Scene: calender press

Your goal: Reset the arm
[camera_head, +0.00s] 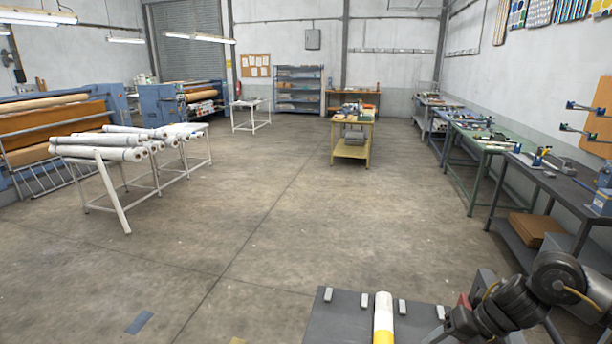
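My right arm comes in at the bottom right and reaches left, bent at its dark joints. Its gripper (440,334) is at the bottom edge, partly cut off, just right of a white and yellow cylinder (383,318). I cannot tell whether its fingers are open or shut. A gap shows between the gripper and the cylinder. My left arm and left gripper are not in view.
The cylinder is at a dark flat surface (336,322) with small grey blocks. A workbench (560,188) runs along the right wall. White rolls (100,152) lie on a rack at left. A yellow table (351,150) stands farther back. The middle floor is clear.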

